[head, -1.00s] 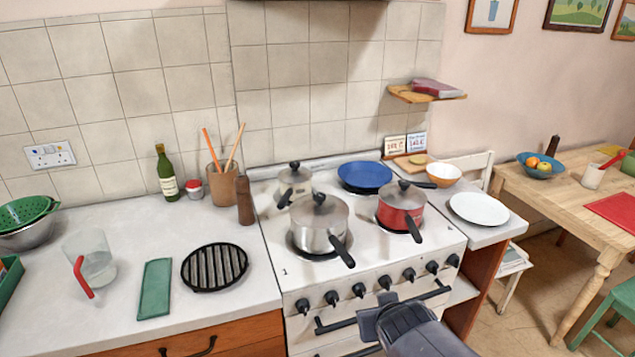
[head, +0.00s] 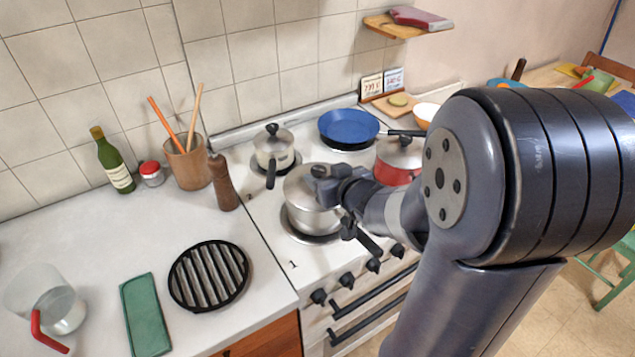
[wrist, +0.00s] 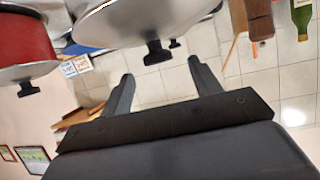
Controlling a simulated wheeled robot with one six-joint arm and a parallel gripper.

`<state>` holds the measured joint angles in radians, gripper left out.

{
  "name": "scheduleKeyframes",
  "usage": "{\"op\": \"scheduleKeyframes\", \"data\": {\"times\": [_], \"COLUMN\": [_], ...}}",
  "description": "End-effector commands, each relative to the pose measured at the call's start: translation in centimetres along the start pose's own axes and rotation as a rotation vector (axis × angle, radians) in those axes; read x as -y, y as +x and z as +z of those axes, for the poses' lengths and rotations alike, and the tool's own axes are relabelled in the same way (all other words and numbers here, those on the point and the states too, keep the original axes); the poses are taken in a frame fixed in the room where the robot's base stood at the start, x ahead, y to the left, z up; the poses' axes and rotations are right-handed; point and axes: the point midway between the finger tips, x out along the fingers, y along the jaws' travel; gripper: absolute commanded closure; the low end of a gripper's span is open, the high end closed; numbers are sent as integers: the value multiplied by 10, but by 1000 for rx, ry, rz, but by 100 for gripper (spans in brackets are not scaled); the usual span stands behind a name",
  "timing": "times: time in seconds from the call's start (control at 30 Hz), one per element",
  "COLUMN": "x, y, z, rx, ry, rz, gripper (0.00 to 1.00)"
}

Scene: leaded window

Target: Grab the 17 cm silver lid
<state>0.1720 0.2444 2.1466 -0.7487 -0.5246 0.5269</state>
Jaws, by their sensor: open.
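A silver lid (head: 300,184) with a black knob sits on the large silver pot (head: 308,218) on the front left burner. The wrist view shows this lid (wrist: 130,22) from its edge, with its knob (wrist: 157,52) just past my fingertips and between their lines. My gripper (head: 330,182) is beside the lid, partly covering it in the head view. Its two fingers (wrist: 161,70) are spread in the wrist view with nothing between them. A smaller silver lid (head: 272,137) is on the back left pot. Another silver lid (head: 398,153) is on the red pot, partly behind my arm. Exact sizes cannot be told.
A blue pan (head: 348,126) stands at the back of the stove (head: 262,210). A pepper mill (head: 223,184) and utensil pot (head: 188,165) stand to the left. A black grill plate (head: 208,276), green cloth (head: 146,315) and jug (head: 55,300) are on the counter.

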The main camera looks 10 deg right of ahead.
Motion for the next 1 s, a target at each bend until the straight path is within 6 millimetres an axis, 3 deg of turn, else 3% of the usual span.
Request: {"op": "scheduleKeyframes", "data": {"times": [0.33,0.63,1.0], "x": [0,-1,-2], "y": [25,60,68], "z": [1,0,1], "rx": [2,0,0], "ry": [1,1,0], "rz": [0,0,2], "gripper": [40,40,40]}}
